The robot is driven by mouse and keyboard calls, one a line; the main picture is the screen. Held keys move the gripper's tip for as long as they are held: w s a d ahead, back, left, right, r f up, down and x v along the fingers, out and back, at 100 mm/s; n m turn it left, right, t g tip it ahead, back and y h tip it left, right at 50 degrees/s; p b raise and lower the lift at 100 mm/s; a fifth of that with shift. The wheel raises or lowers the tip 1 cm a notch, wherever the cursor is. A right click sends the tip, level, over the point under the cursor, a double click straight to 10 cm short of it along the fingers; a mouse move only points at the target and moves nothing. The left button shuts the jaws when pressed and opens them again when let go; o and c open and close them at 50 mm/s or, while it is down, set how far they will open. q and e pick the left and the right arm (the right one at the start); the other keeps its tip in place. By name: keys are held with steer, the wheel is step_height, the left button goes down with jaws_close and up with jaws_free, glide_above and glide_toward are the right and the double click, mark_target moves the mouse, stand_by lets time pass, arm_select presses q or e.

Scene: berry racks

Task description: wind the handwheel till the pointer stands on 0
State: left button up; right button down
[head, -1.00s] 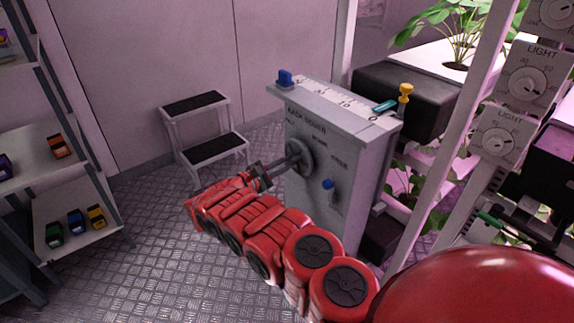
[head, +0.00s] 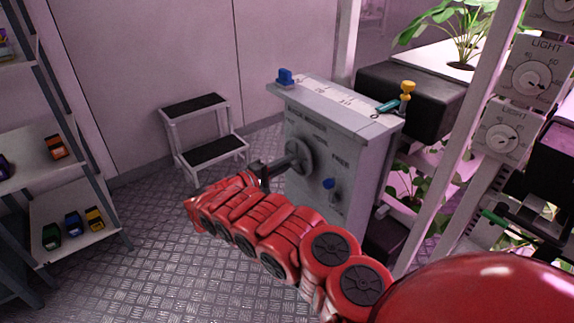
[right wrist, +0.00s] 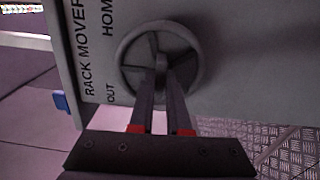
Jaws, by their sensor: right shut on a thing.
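The grey handwheel (head: 299,156) is on the front of the grey "RACK MOVER" box (head: 345,185). My right gripper (head: 284,165) is shut on the handwheel from the front. In the right wrist view its dark fingers (right wrist: 162,90) close on a grey part at the middle of the handwheel (right wrist: 125,62). A pale scale (head: 345,98) runs along the box top. A teal pointer-like piece (head: 388,106) lies across its right end, beside a yellow knob (head: 407,88); its exact reading is too small to tell. My left gripper is not in view.
A blue block (head: 285,76) sits at the box's left end, and a blue knob (head: 329,183) on its front. A step stool (head: 205,150) stands behind left. A shelf (head: 85,238) with small coloured items is at far left. Posts and light dials (head: 533,77) stand at right.

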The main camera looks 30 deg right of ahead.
steer(key=shift+f+m, duration=0.1)
steer(key=shift+m, duration=0.4)
steer(key=c, duration=0.9)
jaws_free()
steer(key=a, duration=0.5)
steer(key=s+a, duration=0.1)
steer(key=a, duration=0.5)
steer(key=a+b, duration=0.1)
steer(key=a, duration=0.5)
steer(key=shift+s+a, duration=0.15)
steer(key=shift+s, duration=0.05)
